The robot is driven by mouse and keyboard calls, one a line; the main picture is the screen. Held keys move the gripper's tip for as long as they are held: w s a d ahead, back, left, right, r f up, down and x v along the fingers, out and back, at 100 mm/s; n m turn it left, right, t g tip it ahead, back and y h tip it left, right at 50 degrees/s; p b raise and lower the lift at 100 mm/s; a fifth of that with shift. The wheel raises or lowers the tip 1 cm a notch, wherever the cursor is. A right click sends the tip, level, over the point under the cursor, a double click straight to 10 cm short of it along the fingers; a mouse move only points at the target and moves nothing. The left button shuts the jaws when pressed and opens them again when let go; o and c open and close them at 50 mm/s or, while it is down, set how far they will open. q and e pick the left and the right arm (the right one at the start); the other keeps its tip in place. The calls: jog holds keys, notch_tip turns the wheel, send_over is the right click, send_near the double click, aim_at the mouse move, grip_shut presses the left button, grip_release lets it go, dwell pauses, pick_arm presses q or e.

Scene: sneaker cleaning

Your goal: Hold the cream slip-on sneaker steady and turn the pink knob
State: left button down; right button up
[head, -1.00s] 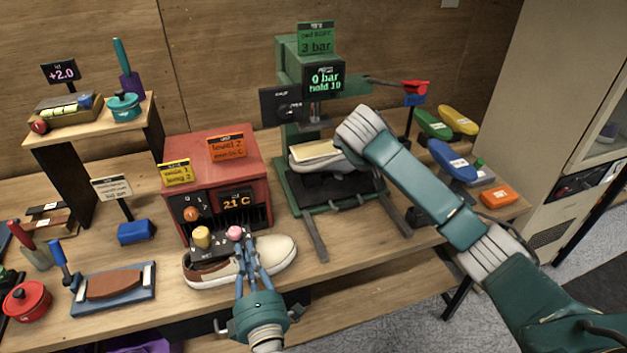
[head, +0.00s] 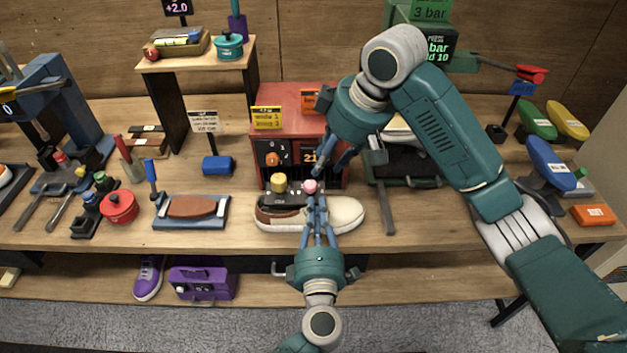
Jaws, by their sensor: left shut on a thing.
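The cream slip-on sneaker (head: 347,214) lies on the table's front part, its cream toe to the right and brown heel to the left. A dark panel (head: 292,198) with a yellow knob (head: 279,183) and the pink knob (head: 310,186) is at the sneaker's opening. My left gripper (head: 317,208) comes from the front and is shut on the sneaker, just below the pink knob; its fingers hide part of the shoe. My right gripper (head: 331,170) points down from above, fingers apart, just above and right of the pink knob, apparently without touching it.
A red heater box (head: 287,108) stands right behind the sneaker. A green press (head: 410,166) is behind my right arm. A blue tray (head: 218,221) with a brown pad lies to the left, beside a red pot (head: 118,206).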

aim_at(311, 184)
jog(key=x, duration=1)
jog(key=shift+d+f, duration=0.1)
jog(key=shift+f, duration=0.05)
jog(key=c, duration=0.8)
jog(key=o, duration=0.8)
jog(key=v, duration=1.2)
